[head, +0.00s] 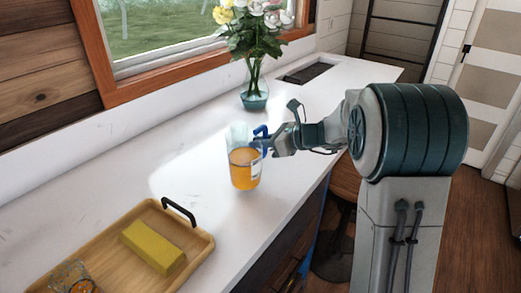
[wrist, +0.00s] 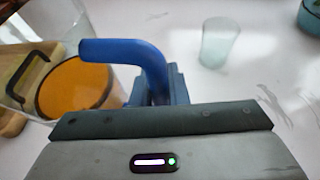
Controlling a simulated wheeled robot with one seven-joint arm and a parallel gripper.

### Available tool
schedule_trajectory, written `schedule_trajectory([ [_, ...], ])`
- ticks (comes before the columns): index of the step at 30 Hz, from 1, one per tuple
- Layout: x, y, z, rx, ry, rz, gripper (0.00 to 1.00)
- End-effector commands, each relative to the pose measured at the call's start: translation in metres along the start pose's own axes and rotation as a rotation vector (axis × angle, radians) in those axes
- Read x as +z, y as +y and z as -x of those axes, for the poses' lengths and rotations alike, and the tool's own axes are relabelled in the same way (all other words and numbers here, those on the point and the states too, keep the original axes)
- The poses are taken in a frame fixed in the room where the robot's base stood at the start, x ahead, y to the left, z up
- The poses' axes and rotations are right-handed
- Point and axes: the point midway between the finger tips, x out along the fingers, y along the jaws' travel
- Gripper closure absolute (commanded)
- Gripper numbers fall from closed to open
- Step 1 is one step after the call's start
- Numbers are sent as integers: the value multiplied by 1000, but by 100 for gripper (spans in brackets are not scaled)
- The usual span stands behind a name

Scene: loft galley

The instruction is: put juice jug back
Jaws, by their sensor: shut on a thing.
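The juice jug (head: 244,168) is clear with orange juice, a pale label and a blue handle (head: 261,131). It looks upright over the counter, near the front edge; whether its base touches the counter I cannot tell. My gripper (head: 268,143) comes from the right and is shut on the jug's handle. In the wrist view the blue handle (wrist: 125,50) runs into my jaws (wrist: 160,88), with the orange juice (wrist: 82,88) to the left. The fingertips are partly hidden by the handle and gripper body.
A wooden tray (head: 203,244) at lower left holds a yellow block (head: 152,247) and a glass item (head: 75,278). A flower vase (head: 254,96) stands behind the jug. A clear tumbler (wrist: 220,43) shows in the wrist view. The white counter (head: 190,165) between tray and jug is bare.

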Motion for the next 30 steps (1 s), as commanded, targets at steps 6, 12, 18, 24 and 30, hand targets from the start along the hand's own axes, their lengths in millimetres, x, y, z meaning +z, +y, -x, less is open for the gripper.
schedule_trajectory([
  [6,-25,0,-10,1,-1,-4,100],
  [12,-27,0,-11,0,-2,0,100],
  [18,-31,0,-12,0,-2,0,100],
  [24,-31,0,-12,0,1,-1,64],
  [30,-31,0,-12,0,1,-1,64],
])
